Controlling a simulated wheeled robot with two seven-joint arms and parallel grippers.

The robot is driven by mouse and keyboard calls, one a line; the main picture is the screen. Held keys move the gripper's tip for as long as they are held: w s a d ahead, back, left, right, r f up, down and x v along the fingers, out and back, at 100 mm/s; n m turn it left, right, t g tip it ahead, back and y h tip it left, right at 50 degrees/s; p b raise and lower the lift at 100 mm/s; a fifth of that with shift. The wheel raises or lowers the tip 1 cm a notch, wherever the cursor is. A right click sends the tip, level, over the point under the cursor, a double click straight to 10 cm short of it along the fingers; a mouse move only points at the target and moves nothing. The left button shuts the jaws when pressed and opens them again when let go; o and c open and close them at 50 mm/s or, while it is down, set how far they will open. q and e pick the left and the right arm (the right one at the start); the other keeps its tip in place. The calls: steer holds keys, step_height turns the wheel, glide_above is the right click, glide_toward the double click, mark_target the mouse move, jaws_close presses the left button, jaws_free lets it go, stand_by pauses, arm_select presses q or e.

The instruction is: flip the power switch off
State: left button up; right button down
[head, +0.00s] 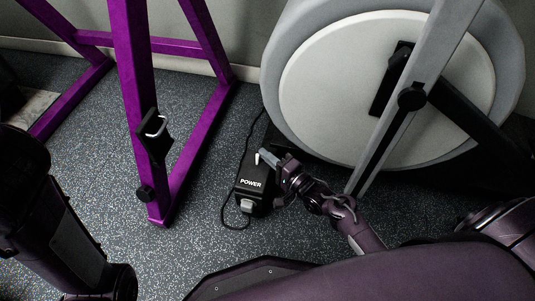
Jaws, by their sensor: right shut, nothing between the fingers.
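A black power box (251,196) with the white word POWER on it sits low by the floor, beside the big wheel. A small pale switch lever (257,158) stands up near its far end. My right gripper (268,156) is shut and empty, with its fingertips right beside the lever; I cannot tell whether they touch it. Which way the switch is set is not clear from this view. Part of my left arm shows at the lower left, but its gripper is out of the picture.
A purple steel frame (181,188) stands left of the box. A grey and white exercise wheel (330,95) with a slanted grey bar stands behind and right. A thin black cable (225,213) loops at the box's left. Speckled floor (95,165) is open inside the frame.

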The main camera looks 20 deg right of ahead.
steer(key=n, duration=0.2)
steer(key=t+y, duration=0.1)
steer(key=shift+s+a+n, duration=0.25)
steer(key=shift+s+n, duration=0.1)
steer(key=shift+n, duration=0.05)
steer(key=n, duration=0.1)
steer(key=n+y+b, duration=0.1)
steer(key=n+t, duration=0.1)
steer(key=shift+s+a, duration=0.25)
steer(key=shift+s, duration=0.1)
steer(key=shift+r, duration=0.15)
steer(key=shift+s, duration=0.1)
